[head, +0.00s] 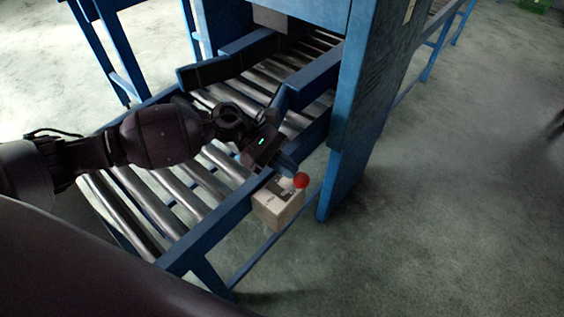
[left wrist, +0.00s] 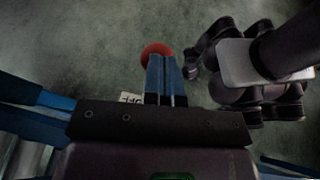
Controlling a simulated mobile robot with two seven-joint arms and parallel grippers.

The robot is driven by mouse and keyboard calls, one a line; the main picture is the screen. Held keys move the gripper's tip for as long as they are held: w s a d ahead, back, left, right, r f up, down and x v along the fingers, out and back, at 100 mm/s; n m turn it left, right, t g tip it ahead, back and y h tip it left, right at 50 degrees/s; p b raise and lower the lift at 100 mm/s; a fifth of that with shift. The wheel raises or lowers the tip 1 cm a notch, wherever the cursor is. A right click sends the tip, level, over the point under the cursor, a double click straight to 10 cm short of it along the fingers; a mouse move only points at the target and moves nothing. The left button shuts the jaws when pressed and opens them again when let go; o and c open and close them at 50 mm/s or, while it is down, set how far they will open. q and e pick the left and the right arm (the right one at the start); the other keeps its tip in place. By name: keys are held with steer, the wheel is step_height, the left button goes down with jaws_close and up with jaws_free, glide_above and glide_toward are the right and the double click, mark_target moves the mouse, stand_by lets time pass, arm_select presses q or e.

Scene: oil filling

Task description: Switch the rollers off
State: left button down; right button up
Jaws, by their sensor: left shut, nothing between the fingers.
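A pale control box (head: 278,209) hangs on the side rail of the roller conveyor. A red ball-shaped knob (head: 301,180) sticks out at its top right. My left gripper (head: 287,168) is shut and empty, its blue fingertips just above and left of the knob. In the left wrist view the closed fingers (left wrist: 166,80) partly cover the red knob (left wrist: 154,49). Whether they touch it I cannot tell. A pale patch with dark letters (left wrist: 131,98) shows beside the fingers, partly hidden. The metal rollers (head: 165,205) lie under my left arm. My right gripper is not in view.
The blue conveyor rail (head: 215,222) runs beside the box. A blue post (head: 350,130) of the machine frame stands close to the right of the knob. Angled blue guides (head: 225,66) lie over the rollers. The floor at the right is open.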

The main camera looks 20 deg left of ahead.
arm_select(q)
steer(key=shift+s+d+f, duration=0.2)
steer(key=shift+s+d, duration=0.15)
steer(key=shift+d, duration=0.05)
steer(key=shift+a, duration=0.1)
steer(key=shift+w+a+r, duration=0.1)
steer(key=shift+a, duration=0.1)
steer(key=v, duration=1.1)
steer(key=shift+w, duration=0.1)
